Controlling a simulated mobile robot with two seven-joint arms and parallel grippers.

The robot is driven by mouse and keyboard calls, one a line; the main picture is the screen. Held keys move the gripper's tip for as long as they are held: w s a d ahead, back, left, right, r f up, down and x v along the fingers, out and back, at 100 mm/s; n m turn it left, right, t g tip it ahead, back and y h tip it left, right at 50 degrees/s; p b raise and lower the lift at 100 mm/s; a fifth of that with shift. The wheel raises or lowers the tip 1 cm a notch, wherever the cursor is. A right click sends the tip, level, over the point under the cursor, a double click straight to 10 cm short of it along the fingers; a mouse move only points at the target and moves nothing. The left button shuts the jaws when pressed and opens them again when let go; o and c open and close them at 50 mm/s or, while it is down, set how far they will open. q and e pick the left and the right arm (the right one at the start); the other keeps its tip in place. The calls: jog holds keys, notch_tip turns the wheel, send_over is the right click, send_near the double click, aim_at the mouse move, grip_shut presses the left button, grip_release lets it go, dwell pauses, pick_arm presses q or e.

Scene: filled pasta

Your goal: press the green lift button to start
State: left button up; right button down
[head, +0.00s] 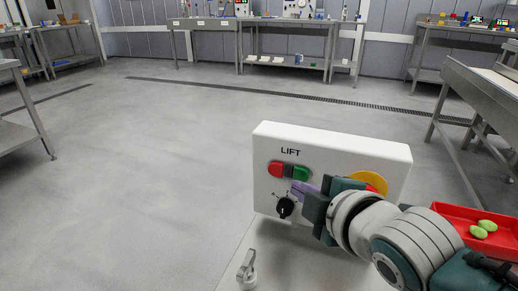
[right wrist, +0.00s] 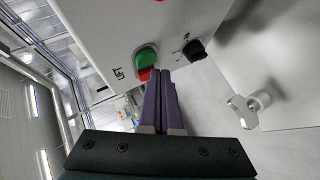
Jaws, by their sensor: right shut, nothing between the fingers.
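The white lift panel (head: 340,155) is lettered "LIFT" and has a red button (head: 275,168) at left and the green lift button (head: 301,172) beside it. Both also show in the right wrist view, green (right wrist: 146,59) and red (right wrist: 143,75). My right gripper (head: 298,189) has its purple fingers shut and empty, the tips just below the green button in the head view. In the right wrist view the closed fingertips (right wrist: 160,72) are beside the buttons. I cannot tell whether they touch the panel. My left gripper is in neither view.
A black knob (head: 285,207) is below the buttons; a yellow disc (head: 372,181) is partly hidden behind my gripper. A red tray (head: 447,213) with green pieces (head: 479,231) is at right. A metal knob (head: 247,264) stands in front. Open floor lies left.

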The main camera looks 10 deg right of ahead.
jog(key=shift+w+d, duration=0.1)
jog(key=shift+w, duration=0.05)
jog(key=shift+w+d, duration=0.15)
jog(key=shift+w, duration=0.05)
dwell(0.5)
jog(key=shift+w+d, duration=0.25)
jog(key=shift+w, duration=0.1)
dwell(0.5)
jog(key=shift+s+a, duration=0.1)
jog(key=shift+s+a+p, duration=0.35)
jog(key=shift+s+p, duration=0.05)
jog(key=shift+s, duration=0.2)
